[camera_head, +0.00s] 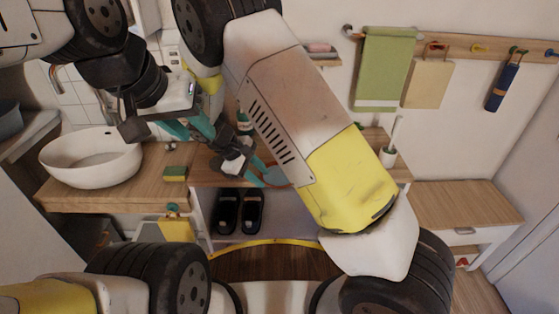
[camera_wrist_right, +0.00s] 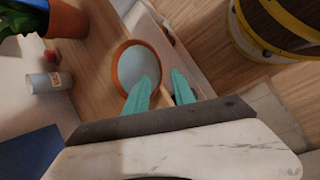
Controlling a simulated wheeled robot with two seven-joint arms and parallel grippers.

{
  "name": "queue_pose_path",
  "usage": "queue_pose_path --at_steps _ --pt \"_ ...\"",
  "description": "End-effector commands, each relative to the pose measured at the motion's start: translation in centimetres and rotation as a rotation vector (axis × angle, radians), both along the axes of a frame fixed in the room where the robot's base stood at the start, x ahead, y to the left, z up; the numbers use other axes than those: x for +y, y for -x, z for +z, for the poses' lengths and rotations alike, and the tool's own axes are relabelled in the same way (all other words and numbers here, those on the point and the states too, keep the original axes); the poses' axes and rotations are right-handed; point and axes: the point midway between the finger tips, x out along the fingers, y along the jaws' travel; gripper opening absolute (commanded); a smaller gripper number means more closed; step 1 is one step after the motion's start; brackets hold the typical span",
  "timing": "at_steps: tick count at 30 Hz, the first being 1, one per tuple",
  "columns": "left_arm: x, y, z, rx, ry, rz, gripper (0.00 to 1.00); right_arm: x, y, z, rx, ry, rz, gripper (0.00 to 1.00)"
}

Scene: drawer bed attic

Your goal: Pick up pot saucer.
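The pot saucer (camera_wrist_right: 122,75) is a round terracotta dish with a pale grey-blue inside, lying on a wooden top in the right wrist view. In the head view an orange edge of it (camera_head: 275,177) shows near the counter's front. My right gripper (camera_wrist_right: 163,82) is open, with two teal fingers spread apart. One finger overlaps the saucer's near right rim; the other is to its right. I cannot tell whether they touch. In the head view my right gripper (camera_head: 253,168) is beside the saucer. My left gripper (camera_head: 172,128) hangs over the counter near the basin, partly hidden, its opening unclear.
A white basin (camera_head: 91,160) and sponge (camera_head: 175,173) are on the counter. Black slippers (camera_head: 239,211) sit below. A bench (camera_head: 460,205) is at right.

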Motion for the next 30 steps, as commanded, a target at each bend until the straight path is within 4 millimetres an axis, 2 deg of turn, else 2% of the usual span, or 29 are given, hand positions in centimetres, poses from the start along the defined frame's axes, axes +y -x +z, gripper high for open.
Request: queue_pose_path --at_steps 3,7,16,17,21,30 --pt "0.0 0.0 0.0 0.000 0.000 0.000 0.36 -1.4 -0.1 -1.5 0.003 0.002 -0.002 0.30" --pt "0.0 0.0 0.0 0.000 0.000 0.000 0.36 -2.1 -0.5 -2.9 0.001 0.000 -0.003 0.30" --pt "0.0 0.0 0.0 0.000 0.000 0.000 0.36 -2.3 -0.6 -3.3 0.000 -0.002 -0.002 0.30" --pt "0.0 0.0 0.0 0.000 0.000 0.000 0.36 -2.3 -0.6 -3.3 0.000 -0.002 -0.002 0.26" --pt "0.0 0.0 0.0 0.000 0.000 0.000 0.36 -2.3 -0.6 -3.3 0.000 -0.002 -0.002 0.00" --pt "0.0 0.0 0.0 0.000 0.000 0.000 0.36 -2.3 -0.6 -3.3 0.000 -0.002 -0.002 0.00"
